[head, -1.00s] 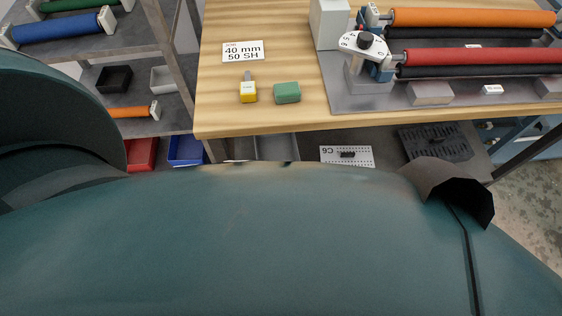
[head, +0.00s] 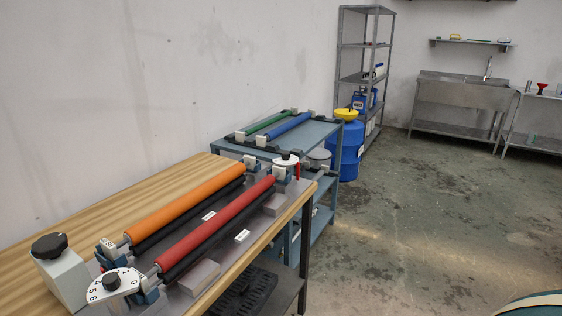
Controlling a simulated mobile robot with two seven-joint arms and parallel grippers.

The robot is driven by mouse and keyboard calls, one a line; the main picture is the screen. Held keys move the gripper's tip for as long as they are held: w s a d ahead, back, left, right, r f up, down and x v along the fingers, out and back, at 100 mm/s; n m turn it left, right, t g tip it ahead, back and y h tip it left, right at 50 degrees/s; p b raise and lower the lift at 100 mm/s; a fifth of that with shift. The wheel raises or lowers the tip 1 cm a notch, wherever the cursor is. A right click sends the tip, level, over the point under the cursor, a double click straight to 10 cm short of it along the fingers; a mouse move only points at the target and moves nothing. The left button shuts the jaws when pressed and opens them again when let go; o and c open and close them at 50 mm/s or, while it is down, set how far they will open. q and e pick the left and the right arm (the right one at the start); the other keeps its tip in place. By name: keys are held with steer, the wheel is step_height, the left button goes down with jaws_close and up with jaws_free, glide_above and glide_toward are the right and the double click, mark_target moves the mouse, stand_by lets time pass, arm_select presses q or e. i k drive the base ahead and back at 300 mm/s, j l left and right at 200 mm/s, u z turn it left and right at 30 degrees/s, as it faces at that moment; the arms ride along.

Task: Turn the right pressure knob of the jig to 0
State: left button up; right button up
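The jig (head: 175,304) lies on the wooden table and carries an orange roller (head: 185,197) and a red roller (head: 216,222), each above a black roller. The right pressure knob (head: 286,156) is at the far end, a small dark knob on a white dial; its setting is too small to read. The left pressure knob (head: 111,280) is at the near end, on a white dial with numbers along its edge. Neither gripper shows in the head view.
A grey box with a large black knob (head: 49,244) stands at the table's near left. Beyond the table is a blue cart (head: 330,129) with green and blue rollers, then a blue drum (head: 346,162). The floor (head: 430,220) to the right is mostly clear.

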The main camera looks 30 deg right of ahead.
mark_target(286, 160)
steer(key=z, duration=0.2)
steer(key=i+l+z, duration=0.75)
steer(key=z, duration=0.15)
